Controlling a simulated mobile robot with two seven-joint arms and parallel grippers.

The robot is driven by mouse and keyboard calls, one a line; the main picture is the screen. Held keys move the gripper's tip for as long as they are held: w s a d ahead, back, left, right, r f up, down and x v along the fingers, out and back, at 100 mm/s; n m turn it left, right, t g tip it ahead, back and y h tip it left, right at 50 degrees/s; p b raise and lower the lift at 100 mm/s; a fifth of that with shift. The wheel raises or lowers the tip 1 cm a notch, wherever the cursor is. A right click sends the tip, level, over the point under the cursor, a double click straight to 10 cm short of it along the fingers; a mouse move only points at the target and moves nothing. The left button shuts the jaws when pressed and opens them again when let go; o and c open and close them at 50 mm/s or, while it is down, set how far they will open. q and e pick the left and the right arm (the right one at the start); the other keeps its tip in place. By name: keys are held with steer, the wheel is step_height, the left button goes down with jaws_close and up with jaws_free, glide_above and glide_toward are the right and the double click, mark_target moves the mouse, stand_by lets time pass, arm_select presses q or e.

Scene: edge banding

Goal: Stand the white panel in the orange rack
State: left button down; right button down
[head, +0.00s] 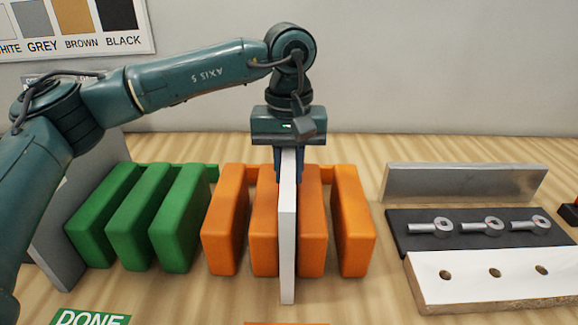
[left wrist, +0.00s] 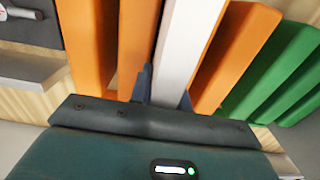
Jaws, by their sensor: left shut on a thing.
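The white panel (head: 288,238) stands upright, edge toward me, among the upright blocks of the orange rack (head: 353,222). It lies between the two middle orange blocks, and its near end sticks out in front of them. My left gripper (head: 288,165) is above the rack, pointing down, shut on the panel's top edge. In the left wrist view the panel (left wrist: 186,45) runs out from between the fingers (left wrist: 165,88), with orange blocks (left wrist: 238,45) on both sides. Whether the panel's bottom touches the rack's base is hidden. My right gripper is not in view.
A green rack (head: 178,225) stands left of the orange one, with a grey panel (head: 62,235) beside it. At right are a dark mat (head: 410,240) with several metal fittings, a grey strip (head: 460,181) and a drilled white board (head: 465,280). Bare wood lies between.

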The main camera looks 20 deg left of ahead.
arm_select(q)
steer(key=shift+r, duration=0.1)
steer(key=c, duration=1.4)
jaws_free()
steer(key=shift+o, duration=0.7)
steer(key=shift+r+p, duration=2.55)
steer(key=shift+r, duration=0.95)
steer(key=shift+f, duration=0.1)
